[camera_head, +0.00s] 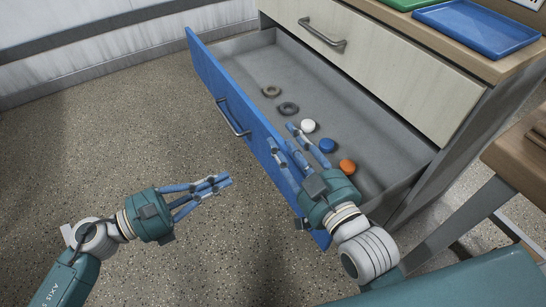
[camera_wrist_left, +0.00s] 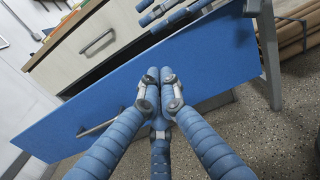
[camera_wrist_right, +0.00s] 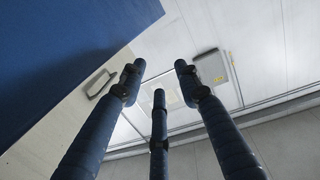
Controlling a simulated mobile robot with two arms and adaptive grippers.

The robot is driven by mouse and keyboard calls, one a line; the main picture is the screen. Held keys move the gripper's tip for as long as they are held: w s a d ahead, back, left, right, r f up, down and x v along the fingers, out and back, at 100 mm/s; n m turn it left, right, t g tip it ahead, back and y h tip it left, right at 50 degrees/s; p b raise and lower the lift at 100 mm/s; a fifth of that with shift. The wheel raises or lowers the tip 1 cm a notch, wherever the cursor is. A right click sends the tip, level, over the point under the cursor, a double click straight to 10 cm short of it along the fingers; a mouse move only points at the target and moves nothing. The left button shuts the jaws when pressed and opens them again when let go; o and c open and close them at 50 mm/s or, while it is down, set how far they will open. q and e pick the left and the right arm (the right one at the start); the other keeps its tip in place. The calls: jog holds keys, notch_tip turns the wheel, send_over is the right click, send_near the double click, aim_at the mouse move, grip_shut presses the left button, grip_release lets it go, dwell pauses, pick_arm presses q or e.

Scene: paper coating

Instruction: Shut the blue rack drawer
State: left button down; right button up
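The blue-fronted rack drawer (camera_head: 212,75) stands pulled out of a cream cabinet, with a metal handle (camera_head: 233,117) on its face. Its grey inside holds two rings (camera_head: 288,108), a white cap (camera_head: 308,126), a blue cap (camera_head: 327,146) and an orange cap (camera_head: 347,167). My left gripper (camera_head: 222,181) is in front of the drawer face, fingers together and empty; the face (camera_wrist_left: 230,50) fills much of the left wrist view. My right gripper (camera_head: 288,142) is open and empty near the drawer's right end, covering part of the front; whether it touches is unclear.
A closed cream drawer (camera_head: 390,70) with a handle (camera_head: 322,33) is above. A blue tray (camera_head: 478,27) and a green tray (camera_head: 405,3) sit on top. A wooden-topped table (camera_head: 520,160) stands at right. The speckled floor at left is clear.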

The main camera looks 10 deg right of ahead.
aim_at(284, 152)
pick_arm(q)
jog(key=x, duration=1.2)
jog(key=shift+d, duration=0.1)
jog(key=shift+w+d, duration=0.25)
jog(key=shift+d, duration=0.4)
pick_arm(e)
jog(key=shift+a+r+t, duration=0.3)
jog(key=shift+r, duration=0.5)
